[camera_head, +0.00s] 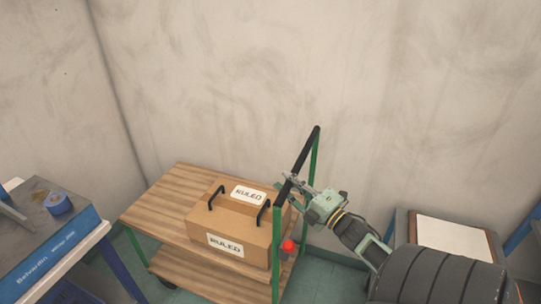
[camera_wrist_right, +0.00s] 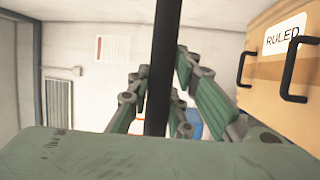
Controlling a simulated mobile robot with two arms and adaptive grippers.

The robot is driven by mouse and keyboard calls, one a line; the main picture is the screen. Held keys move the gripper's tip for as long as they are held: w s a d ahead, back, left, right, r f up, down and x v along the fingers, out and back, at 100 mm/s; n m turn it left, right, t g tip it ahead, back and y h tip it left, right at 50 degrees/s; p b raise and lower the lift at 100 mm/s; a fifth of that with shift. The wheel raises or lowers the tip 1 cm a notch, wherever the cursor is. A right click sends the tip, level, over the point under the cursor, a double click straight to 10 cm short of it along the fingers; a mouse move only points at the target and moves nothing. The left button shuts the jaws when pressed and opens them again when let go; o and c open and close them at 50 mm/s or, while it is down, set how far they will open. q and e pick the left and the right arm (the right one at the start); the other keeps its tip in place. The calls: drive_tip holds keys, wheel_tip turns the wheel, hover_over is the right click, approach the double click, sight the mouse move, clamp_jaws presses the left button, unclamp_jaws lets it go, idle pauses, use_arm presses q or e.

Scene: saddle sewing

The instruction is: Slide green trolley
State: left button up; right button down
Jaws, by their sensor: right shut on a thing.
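The green trolley has a wooden top (camera_head: 170,205), green posts and a black push handle (camera_head: 306,148) at its right end. My right gripper (camera_head: 288,188) is at this handle, shut on the black bar. In the right wrist view the black handle bar (camera_wrist_right: 160,70) runs upright between the fingers of my right gripper (camera_wrist_right: 160,105). A lower wooden shelf (camera_head: 195,275) shows under the top. My left gripper is not in view.
A box marked RULED (camera_head: 230,232) with black handles sits on the trolley. A workbench with a blue tape roll (camera_head: 59,203) stands at the left. A stand with a white sheet (camera_head: 452,234) is at the right. The wall (camera_head: 250,70) is close behind.

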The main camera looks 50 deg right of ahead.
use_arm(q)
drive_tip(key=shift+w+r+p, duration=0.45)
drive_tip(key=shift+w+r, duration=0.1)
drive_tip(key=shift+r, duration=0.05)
use_arm(e)
drive_tip(key=s+d, duration=0.4)
drive_tip(key=s, duration=0.5)
drive_tip(key=shift+s, duration=0.15)
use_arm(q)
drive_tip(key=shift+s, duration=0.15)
use_arm(e)
drive_tip(key=shift+f, duration=0.1)
drive_tip(key=c, duration=1.6)
unclamp_jaws()
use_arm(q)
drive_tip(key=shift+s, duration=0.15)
use_arm(e)
drive_tip(key=shift+a, duration=0.1)
drive_tip(key=s, duration=0.4)
drive_tip(key=s+f, duration=0.1)
drive_tip(key=s, duration=0.3)
drive_tip(key=s+f, duration=0.1)
drive_tip(key=s, duration=0.2)
drive_tip(key=shift+s, duration=0.4)
